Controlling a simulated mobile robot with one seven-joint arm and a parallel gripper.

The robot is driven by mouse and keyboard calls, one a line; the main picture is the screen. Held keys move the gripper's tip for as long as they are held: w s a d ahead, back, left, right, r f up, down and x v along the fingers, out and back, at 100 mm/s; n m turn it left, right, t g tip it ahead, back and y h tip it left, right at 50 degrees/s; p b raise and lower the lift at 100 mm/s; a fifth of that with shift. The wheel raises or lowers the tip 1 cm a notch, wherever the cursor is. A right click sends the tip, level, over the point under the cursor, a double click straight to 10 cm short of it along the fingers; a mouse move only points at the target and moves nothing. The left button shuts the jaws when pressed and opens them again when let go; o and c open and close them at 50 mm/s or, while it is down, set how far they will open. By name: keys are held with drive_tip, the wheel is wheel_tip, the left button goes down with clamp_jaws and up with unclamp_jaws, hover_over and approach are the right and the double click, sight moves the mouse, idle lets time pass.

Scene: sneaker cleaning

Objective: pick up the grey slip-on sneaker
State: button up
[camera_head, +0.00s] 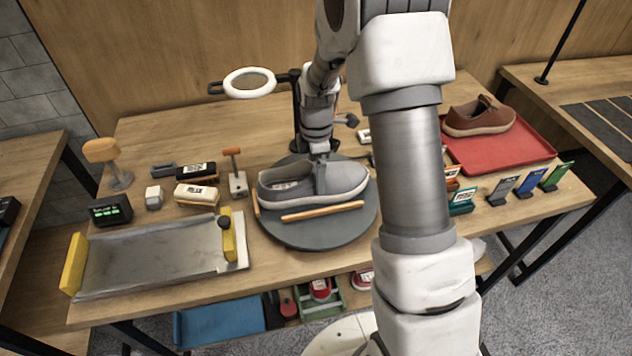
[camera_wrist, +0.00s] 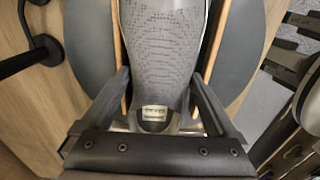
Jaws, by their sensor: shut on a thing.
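My gripper (camera_head: 320,157) comes down from above over the shoe. In the wrist view, the sneaker's mesh upper (camera_wrist: 160,40) and a small label lie between the two dark fingers of my gripper (camera_wrist: 161,88). The gripper is shut on the sneaker. The exact finger contact is partly hidden, and I cannot tell whether the sole is clear of the turntable.
A brown shoe (camera_head: 478,117) sits on a red tray (camera_head: 508,152) at the right. A ring magnifier (camera_head: 249,83) stands behind the turntable. A metal tray (camera_head: 150,262) with yellow ends, brushes and small blocks are at the left. Small coloured cards stand along the right front edge.

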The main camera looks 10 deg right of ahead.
drive_tip(key=c, duration=0.3)
drive_tip(key=shift+r, duration=0.15)
drive_tip(key=shift+r, duration=0.3)
wheel_tip(320, 180, up, 4)
drive_tip(key=shift+d+f, duration=0.1)
drive_tip(key=shift+f, duration=0.05)
drive_tip(key=s+d+r, duration=0.5)
drive_tip(key=s+r, duration=0.1)
drive_tip(key=s, duration=0.4)
drive_tip(key=shift+s+d+r, duration=0.15)
drive_tip(key=shift+d+r, duration=0.05)
drive_tip(key=shift+r, duration=0.05)
